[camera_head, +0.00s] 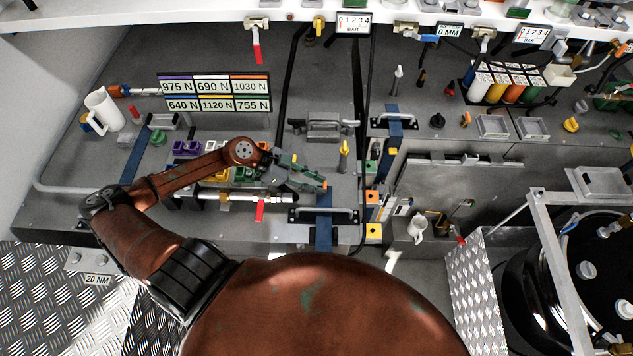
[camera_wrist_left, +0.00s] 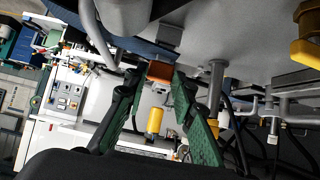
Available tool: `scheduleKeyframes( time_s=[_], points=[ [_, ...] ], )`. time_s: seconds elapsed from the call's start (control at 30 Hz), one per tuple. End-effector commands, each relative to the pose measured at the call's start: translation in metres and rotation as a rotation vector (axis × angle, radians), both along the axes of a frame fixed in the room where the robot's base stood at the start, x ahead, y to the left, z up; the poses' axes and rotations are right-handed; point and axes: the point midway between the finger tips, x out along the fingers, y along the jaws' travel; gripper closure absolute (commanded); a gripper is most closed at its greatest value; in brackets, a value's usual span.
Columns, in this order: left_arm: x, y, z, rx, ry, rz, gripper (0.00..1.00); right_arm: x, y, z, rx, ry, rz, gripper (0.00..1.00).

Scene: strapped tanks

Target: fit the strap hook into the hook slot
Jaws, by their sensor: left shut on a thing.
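My left gripper (camera_head: 312,184) reaches in from the left over the bench, beside a blue strap (camera_head: 323,232) that runs down the bench front. In the left wrist view its two green-padded fingers (camera_wrist_left: 158,78) are shut on a small orange block (camera_wrist_left: 160,72), which I take to be the strap hook. A dark blue strap (camera_wrist_left: 118,37) shows just above the block. In the head view the fingers mostly hide the hook. I cannot tell which fitting is the hook slot. My right gripper is not in view.
A metal bar handle (camera_head: 325,215) crosses the strap close to the gripper. A red-handled valve (camera_head: 260,210) is to the left.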

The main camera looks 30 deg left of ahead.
Motion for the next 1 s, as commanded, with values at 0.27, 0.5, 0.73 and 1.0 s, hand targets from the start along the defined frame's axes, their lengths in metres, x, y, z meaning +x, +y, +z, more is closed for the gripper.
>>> scheduleKeyframes(
  time_s=[0.27, 0.5, 0.73, 1.0],
  points=[
    [0.000, 0.000, -0.007, 0.000, 0.001, 0.001, 1.00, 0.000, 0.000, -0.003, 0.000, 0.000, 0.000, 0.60],
    [0.000, 0.000, -0.013, 0.000, 0.001, 0.001, 1.00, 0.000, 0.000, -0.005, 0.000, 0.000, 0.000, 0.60],
    [0.000, 0.000, -0.013, 0.000, 0.002, 0.000, 0.60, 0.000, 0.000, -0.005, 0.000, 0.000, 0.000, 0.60],
    [-0.001, 0.000, -0.013, 0.000, 0.002, 0.000, 0.56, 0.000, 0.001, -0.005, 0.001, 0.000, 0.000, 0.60]
  ],
)
